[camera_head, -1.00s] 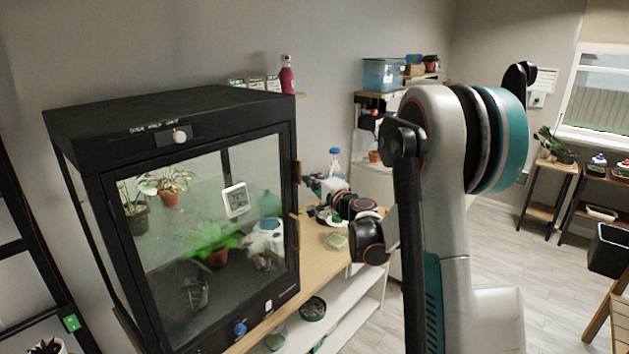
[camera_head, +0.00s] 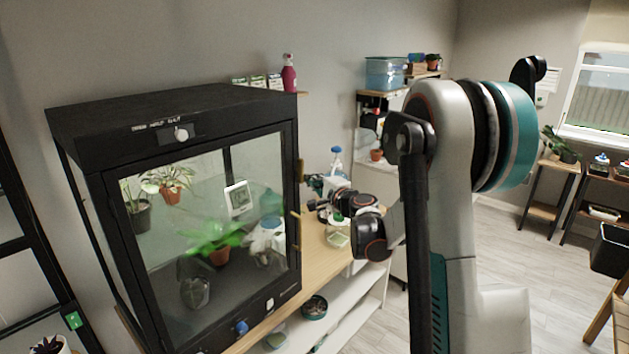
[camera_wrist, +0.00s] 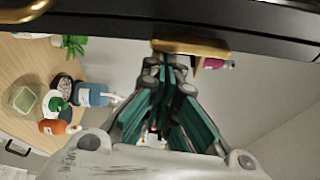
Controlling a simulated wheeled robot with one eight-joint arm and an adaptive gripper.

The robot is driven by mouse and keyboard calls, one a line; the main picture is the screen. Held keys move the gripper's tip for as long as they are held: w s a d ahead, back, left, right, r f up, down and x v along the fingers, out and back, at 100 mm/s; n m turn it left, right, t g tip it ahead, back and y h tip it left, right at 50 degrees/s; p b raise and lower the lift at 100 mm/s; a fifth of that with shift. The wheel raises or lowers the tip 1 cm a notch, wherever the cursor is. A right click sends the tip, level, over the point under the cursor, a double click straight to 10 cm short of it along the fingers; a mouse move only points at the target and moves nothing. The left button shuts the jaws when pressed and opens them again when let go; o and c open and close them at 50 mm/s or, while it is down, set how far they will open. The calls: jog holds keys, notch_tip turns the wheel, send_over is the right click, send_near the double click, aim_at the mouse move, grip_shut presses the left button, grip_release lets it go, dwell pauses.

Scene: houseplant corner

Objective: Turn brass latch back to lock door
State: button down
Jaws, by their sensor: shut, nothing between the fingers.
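The black glass-fronted cabinet (camera_head: 200,118) stands at left with its door closed or nearly so. Two brass pieces sit on the door's right edge: an upper upright one (camera_head: 300,172) and a lower one (camera_head: 295,214). I cannot tell for certain which is the latch. My gripper (camera_head: 314,182) is just right of the upper piece. In the wrist view my gripper (camera_wrist: 168,66) is shut and empty, its fingertips just below that brass piece (camera_wrist: 190,47). Whether they touch it is unclear. The lower brass piece (camera_wrist: 25,10) shows at the upper left corner there.
The wooden bench (camera_head: 318,250) holds a spray bottle (camera_head: 336,160) and a small green-filled tray (camera_head: 337,240) beside my arm. A pink bottle (camera_head: 289,78) stands behind the cabinet. Plants are inside the cabinet. Open floor (camera_head: 505,230) lies to the right.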

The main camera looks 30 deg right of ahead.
jog(key=shift+a+m, duration=0.1)
jog(key=shift+m, duration=0.2)
jog(key=a+m+g+y, duration=0.1)
jog(key=m, duration=0.1)
jog(key=a+m+g, duration=0.1)
jog(key=m, duration=0.2)
jog(key=s+m+g+y, duration=0.1)
jog(key=m, duration=0.2)
jog(key=shift+a+f+y, duration=0.3)
jog(key=shift+a+f, duration=0.05)
jog(key=shift+a, duration=0.05)
jog(key=m, duration=0.1)
jog(key=m+y, duration=0.1)
jog(key=shift+s+a+r+m+g, duration=0.15)
jog(key=shift+s+a+m+g, duration=0.05)
jog(key=shift+a+m+g, duration=0.2)
jog(key=shift+r, duration=0.1)
